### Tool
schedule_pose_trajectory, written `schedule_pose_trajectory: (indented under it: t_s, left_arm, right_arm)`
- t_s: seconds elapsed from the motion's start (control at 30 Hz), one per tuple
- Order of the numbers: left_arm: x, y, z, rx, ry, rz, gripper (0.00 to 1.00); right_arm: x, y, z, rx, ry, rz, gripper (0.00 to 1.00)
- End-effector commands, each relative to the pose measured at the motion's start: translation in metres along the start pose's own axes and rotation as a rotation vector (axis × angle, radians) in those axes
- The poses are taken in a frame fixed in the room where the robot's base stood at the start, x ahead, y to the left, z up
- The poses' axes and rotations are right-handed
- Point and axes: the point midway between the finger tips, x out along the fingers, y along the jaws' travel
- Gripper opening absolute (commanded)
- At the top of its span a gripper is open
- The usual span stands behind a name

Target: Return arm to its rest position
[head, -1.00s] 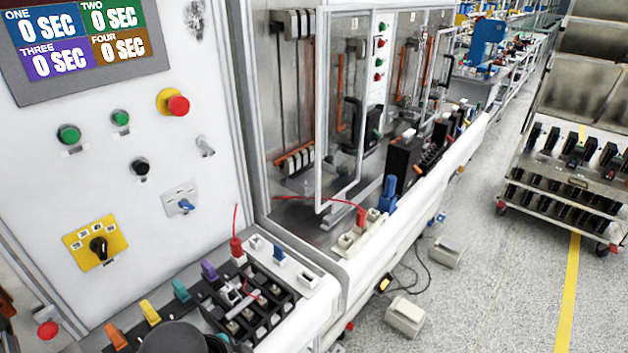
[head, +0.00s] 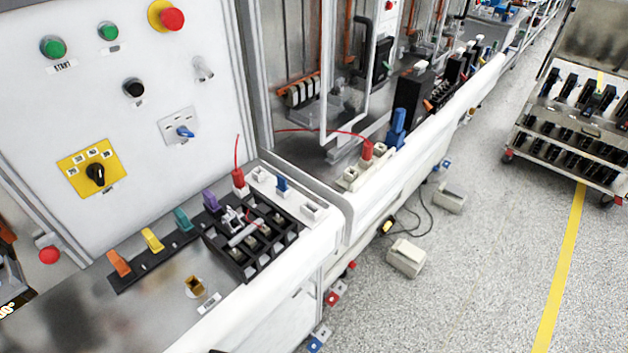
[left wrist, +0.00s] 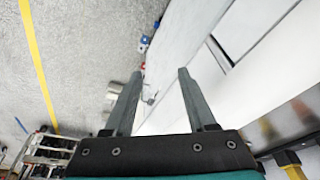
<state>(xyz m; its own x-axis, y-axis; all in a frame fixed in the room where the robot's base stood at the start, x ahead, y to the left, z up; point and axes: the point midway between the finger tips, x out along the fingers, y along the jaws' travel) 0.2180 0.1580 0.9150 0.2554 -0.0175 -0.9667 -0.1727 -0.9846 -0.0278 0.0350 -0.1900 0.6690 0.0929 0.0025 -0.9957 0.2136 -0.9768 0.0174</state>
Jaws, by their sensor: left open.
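My left gripper (left wrist: 160,76) shows in the left wrist view with its two grey fingers apart and nothing between them. Behind the fingers are the white bench front (left wrist: 203,88) and the grey floor (left wrist: 85,65). Neither gripper shows in the head view, and my right gripper is in no view. The black breaker fixture (head: 250,240), with a small grey-white part on it, sits on the bench, clear of any gripper.
The white control panel (head: 60,120) with buttons and a yellow rotary switch (head: 92,168) stands at the left. Coloured levers line the metal bench top (head: 130,310). A cart (head: 570,145) with black breakers stands at the right. The floor (head: 480,270) between is mostly clear.

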Motion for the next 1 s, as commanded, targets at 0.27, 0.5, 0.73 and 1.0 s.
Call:
schedule_pose_trajectory:
  t_s: [0.27, 0.5, 0.73, 1.0]
  left_arm:
    - [0.137, 0.006, 0.061, 0.010, -0.053, 0.008, 0.56]
    - [0.228, 0.011, 0.128, 0.019, -0.093, 0.013, 0.56]
    - [0.295, 0.013, 0.203, 0.028, -0.131, 0.017, 0.56]
    - [0.333, 0.014, 0.268, 0.037, -0.160, 0.019, 0.56]
  right_arm:
    - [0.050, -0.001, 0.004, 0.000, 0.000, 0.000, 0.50]
    - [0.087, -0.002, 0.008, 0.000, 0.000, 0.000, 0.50]
    - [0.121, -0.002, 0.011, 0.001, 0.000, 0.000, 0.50]
    - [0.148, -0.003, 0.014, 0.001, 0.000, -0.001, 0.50]
